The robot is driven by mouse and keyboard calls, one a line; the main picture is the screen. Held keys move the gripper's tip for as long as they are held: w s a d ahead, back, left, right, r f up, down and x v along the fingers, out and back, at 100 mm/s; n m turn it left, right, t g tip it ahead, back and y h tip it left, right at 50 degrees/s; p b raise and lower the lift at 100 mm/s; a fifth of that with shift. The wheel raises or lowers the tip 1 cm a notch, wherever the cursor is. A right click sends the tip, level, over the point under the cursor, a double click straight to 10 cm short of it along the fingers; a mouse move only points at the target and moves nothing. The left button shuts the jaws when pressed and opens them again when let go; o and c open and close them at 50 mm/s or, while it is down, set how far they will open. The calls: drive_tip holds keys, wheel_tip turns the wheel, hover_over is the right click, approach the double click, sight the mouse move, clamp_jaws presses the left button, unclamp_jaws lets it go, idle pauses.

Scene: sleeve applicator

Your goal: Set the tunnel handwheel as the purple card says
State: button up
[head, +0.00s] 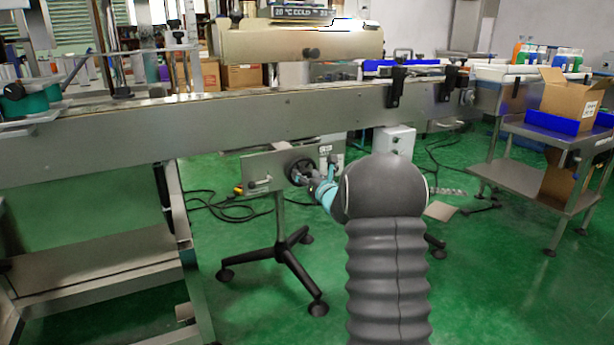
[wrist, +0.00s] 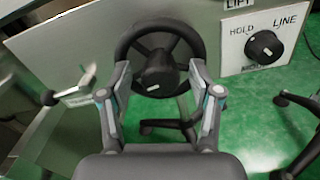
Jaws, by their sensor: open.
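The handwheel (wrist: 160,60) is dark, with spokes and a pale mark on its hub. It is mounted on a grey panel under the conveyor and also shows in the head view (head: 300,168), partly behind my gripper. My gripper (wrist: 160,76) is open, with its fingertips at the left and right of the wheel's lower part. I cannot tell whether they touch the rim. In the head view my gripper (head: 316,184) is at the wheel's lower right, partly hidden by my arm. I see no purple card. The beige tunnel housing (head: 260,42) sits above the conveyor.
A black knob (wrist: 264,47) on a white plate marked HOLD and LINE is right of the wheel, below a LIFT label (wrist: 238,3). A small crank handle (wrist: 76,88) is at the left. The conveyor (head: 120,133) runs overhead; a stand's legs (head: 283,250) are below.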

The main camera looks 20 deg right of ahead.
drive_tip(key=c, duration=1.1)
drive_tip(key=shift+c, duration=0.2)
drive_tip(key=shift+b, duration=0.35)
